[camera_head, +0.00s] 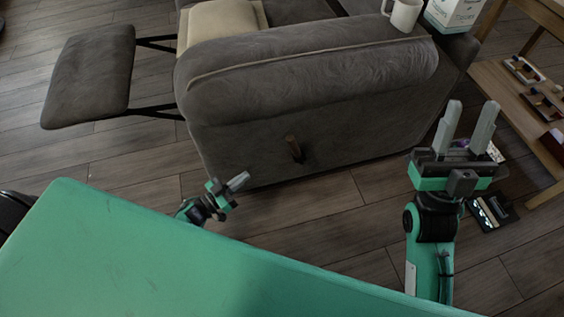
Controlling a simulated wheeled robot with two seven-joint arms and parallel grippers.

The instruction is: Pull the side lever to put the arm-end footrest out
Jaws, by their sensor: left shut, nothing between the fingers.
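The grey recliner (310,125) stands ahead with its arm side facing me. Its side lever (294,148), a short brown handle, sticks out low on that side panel. The padded footrest (90,78) is out at the left, held away from the seat by dark metal struts. My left gripper (240,181) is shut and empty, low in front of the recliner, left of and below the lever and apart from it. My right gripper (468,127) points up at the right with its fingers spread, empty, well away from the lever.
A white mug (402,14) and a tissue box (452,14) stand on top at the recliner's back right. A wooden shelf (520,95) with small items is at the right. A dark item (492,213) lies on the floor near my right arm. Floor before the lever is clear.

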